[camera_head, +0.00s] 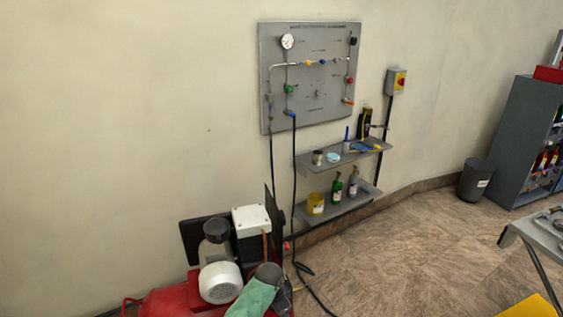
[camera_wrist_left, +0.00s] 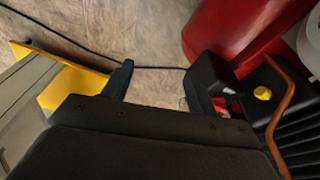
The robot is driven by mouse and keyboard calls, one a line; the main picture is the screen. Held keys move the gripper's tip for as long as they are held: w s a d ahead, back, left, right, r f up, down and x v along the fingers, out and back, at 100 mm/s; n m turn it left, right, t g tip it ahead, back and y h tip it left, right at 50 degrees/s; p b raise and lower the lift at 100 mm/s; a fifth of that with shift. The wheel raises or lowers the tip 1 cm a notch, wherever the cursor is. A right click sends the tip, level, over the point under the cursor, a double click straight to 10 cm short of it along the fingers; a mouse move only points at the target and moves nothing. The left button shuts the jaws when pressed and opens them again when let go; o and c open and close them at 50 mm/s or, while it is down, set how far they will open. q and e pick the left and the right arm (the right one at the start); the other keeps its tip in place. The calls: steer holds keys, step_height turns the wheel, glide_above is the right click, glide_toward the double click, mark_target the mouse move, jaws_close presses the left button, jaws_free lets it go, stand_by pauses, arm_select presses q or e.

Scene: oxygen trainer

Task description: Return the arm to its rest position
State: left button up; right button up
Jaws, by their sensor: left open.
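My left gripper (camera_wrist_left: 163,75) shows in the left wrist view with its two dark fingers spread apart. Nothing sits between the fingers; the stone-tiled floor and a dark hose show behind the gap. Neither gripper shows in the head view, and my right gripper is in no view. A red tank (camera_wrist_left: 240,35) is beyond the right finger, with a dark machine part and a small yellow knob (camera_wrist_left: 262,93) beside it. I cannot tell whether the finger touches any of these.
The compressor (camera_head: 220,282) stands by the wall with a green cloth (camera_head: 252,298) on it. A grey gauge panel (camera_head: 335,110) and two shelves (camera_head: 345,157) are on the wall. A hose (camera_head: 295,200) runs to the floor. A table (camera_head: 540,235) is at right; the middle floor is clear.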

arm_select(q)
steer(key=s+a+r+n+t+y, duration=0.1)
steer(key=s+a+r+n, duration=0.2)
steer(key=s+a, duration=0.6)
steer(key=s+a+r+n+t, duration=0.1)
steer(key=s+a+r+n, duration=0.3)
steer(key=s, duration=1)
steer(key=s+a+r+n+t+y, duration=0.1)
steer(key=s+a+r+n, duration=0.2)
steer(key=s+a, duration=0.65)
steer(key=s+d+f+g, duration=0.1)
steer(key=s+d+f, duration=0.1)
steer(key=f, duration=0.9)
steer(key=s+d+f, duration=0.2)
steer(key=f, duration=1)
steer(key=s+d+f+g, duration=0.1)
steer(key=s+f, duration=0.1)
steer(key=f, duration=0.9)
steer(key=shift+d+f+g+h, duration=0.3)
steer(key=shift+d+h, duration=0.1)
